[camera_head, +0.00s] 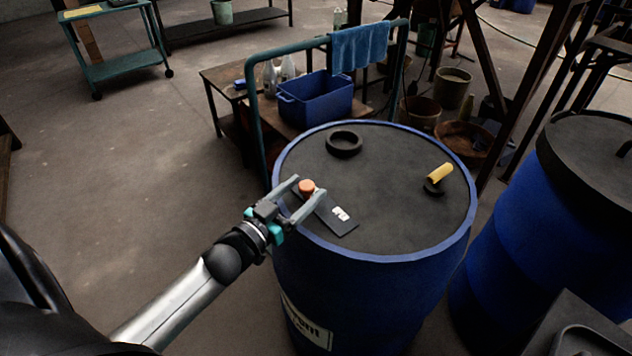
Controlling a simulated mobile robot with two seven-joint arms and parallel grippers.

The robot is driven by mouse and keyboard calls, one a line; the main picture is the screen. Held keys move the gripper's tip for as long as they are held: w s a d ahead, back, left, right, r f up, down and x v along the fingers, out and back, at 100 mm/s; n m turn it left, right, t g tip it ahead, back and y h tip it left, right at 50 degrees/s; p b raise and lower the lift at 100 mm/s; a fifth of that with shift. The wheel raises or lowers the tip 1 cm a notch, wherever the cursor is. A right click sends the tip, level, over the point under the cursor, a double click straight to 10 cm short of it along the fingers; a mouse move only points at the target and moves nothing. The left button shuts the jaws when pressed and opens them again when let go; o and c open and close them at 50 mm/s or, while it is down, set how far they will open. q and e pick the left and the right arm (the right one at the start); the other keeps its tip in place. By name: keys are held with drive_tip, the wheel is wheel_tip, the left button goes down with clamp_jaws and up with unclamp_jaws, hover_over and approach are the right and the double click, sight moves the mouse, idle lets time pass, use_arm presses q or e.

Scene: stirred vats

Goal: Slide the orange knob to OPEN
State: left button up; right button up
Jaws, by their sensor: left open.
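The orange knob (306,187) stands at the left end of a dark plate (335,221) on the lid of a blue vat (375,290). A white label (340,213) lies toward the plate's right end; its text is too small to read. My left gripper (307,191) is open, with one finger on each side of the knob. I cannot tell whether the fingers touch it. My right gripper is not in view.
A black ring (344,143) and a yellow handle (439,173) are on the vat's lid. A teal rail (255,125) with a blue towel (359,47) stands behind. Another blue drum (590,200) is close at right. Open floor lies to the left.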

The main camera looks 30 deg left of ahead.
sight(312, 183)
use_arm(q)
drive_tip(key=shift+w+d+b, duration=0.15)
drive_tip(key=shift+w+b, duration=0.1)
drive_tip(key=shift+w, duration=0.95)
drive_tip(key=shift+w+d+b, duration=0.15)
drive_tip(key=shift+w+b, duration=0.05)
drive_tip(key=shift+w, duration=0.95)
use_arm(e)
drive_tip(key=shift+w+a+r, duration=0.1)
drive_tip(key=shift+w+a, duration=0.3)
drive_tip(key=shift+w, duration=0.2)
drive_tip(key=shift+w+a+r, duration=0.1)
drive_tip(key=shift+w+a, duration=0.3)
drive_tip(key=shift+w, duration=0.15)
use_arm(q)
clamp_jaws()
